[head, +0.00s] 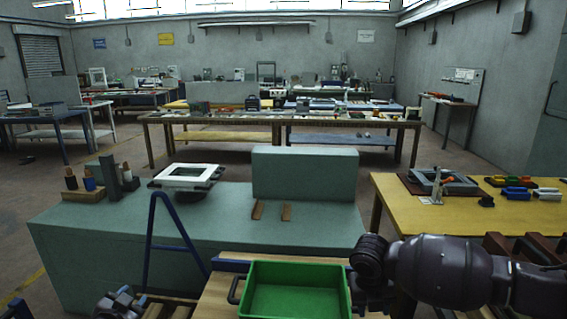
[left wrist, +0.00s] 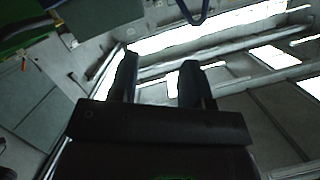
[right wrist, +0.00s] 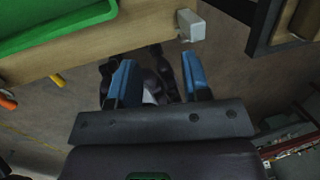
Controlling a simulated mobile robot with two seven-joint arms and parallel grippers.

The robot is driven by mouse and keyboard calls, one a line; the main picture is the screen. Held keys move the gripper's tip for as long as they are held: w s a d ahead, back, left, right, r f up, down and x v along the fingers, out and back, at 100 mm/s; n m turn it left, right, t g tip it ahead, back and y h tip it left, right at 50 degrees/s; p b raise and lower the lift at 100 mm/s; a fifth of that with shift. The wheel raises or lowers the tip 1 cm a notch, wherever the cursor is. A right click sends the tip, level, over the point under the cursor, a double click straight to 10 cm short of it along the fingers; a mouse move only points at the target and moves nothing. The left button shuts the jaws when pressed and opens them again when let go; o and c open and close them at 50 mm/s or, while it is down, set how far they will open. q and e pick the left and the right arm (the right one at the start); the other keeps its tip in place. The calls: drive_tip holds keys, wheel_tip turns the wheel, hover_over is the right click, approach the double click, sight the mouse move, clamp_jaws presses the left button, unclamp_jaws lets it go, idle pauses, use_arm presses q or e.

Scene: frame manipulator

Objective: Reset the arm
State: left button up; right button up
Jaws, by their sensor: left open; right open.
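My left gripper (head: 122,303) shows at the bottom left edge of the head view, partly cut off, in front of the green bench. In the left wrist view its two dark fingers (left wrist: 158,82) are apart with nothing between them; bright windows and the ceiling lie behind. My right arm (head: 445,272) comes in from the right in the head view, bent, and its gripper cannot be made out there. In the right wrist view the right gripper's blue-sided fingers (right wrist: 158,85) are apart and empty, with the floor and dark parts behind them.
A green tray (head: 295,295) sits on a wooden surface in front of me. The green bench (head: 120,235) behind it bears a white frame (head: 187,171) on a dark holder and a raised block (head: 305,175). A yellow table (head: 475,225) with tools stands at right, close to my right arm.

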drive_tip(key=s+a+f+m+t+y, duration=0.4)
drive_tip(key=s+a+f+m+y, duration=0.4)
drive_tip(key=s+a+f+m, duration=0.5)
use_arm(q)
drive_tip(key=s+d+f+n+g, duration=0.1)
drive_tip(key=s+d+f, duration=0.2)
drive_tip(key=s, duration=0.7)
drive_tip(key=s+d+f+n+g, duration=0.1)
drive_tip(key=s+d+f, duration=0.3)
drive_tip(key=s, duration=0.5)
drive_tip(key=s+d+f+n+g, duration=0.1)
drive_tip(key=s+f, duration=0.4)
drive_tip(key=s, duration=0.5)
drive_tip(key=d+n, duration=0.1)
drive_tip(key=d, duration=0.1)
drive_tip(key=shift+s+d+f+n, duration=0.2)
drive_tip(key=shift+s+d+n, duration=0.1)
use_arm(e)
drive_tip(key=s+d+f+m+t+h, duration=0.1)
drive_tip(key=s+d+m+t+h, duration=0.2)
drive_tip(key=s+d+m, duration=0.3)
drive_tip(key=s+d+f+m+t+h, duration=0.1)
drive_tip(key=s+d+m+t+h, duration=0.2)
drive_tip(key=s+d+m, duration=0.4)
drive_tip(key=d+m, duration=0.7)
drive_tip(key=shift+s+m+t, duration=0.2)
drive_tip(key=shift+m+t, duration=0.2)
